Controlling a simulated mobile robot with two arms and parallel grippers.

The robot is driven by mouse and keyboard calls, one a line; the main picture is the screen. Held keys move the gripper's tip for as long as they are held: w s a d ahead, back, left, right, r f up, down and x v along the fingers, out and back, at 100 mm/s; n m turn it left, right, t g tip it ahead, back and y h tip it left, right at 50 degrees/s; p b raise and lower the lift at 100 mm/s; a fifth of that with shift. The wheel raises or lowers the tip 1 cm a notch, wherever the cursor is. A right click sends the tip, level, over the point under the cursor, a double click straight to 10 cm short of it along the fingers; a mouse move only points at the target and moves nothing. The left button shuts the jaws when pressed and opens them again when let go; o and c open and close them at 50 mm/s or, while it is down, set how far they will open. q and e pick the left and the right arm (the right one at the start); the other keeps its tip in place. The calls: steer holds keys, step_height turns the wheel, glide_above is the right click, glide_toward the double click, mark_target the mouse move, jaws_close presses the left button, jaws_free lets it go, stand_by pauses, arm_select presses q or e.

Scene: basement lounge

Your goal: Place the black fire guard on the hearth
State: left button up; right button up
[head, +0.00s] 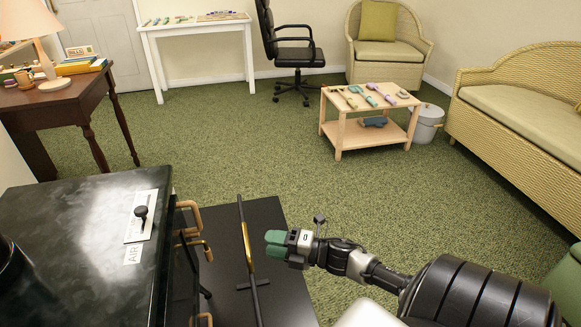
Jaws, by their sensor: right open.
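The black fire guard (246,245) shows almost edge-on as a thin dark upright with a gold-coloured strip and a short crosswise foot. It appears to stand on the black hearth (285,290), in front of the dark stove (75,230). My right gripper (276,245) comes in from the right with green fingertips, just right of the guard. It is open, with a small gap to the guard and nothing in it. The guard's broad faces are hardly visible from here. My left gripper is out of view.
Brass-coloured handles (190,218) stick out from the stove's side close to the guard. A low wooden table (338,135) with several items stands farther back, with a wicker sofa (520,100) at the right. The green carpet between is clear.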

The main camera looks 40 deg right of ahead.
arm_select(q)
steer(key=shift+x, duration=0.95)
arm_select(e)
steer(key=v, duration=0.4)
steer(key=shift+s+d, duration=0.2)
steer(key=shift+s, duration=0.15)
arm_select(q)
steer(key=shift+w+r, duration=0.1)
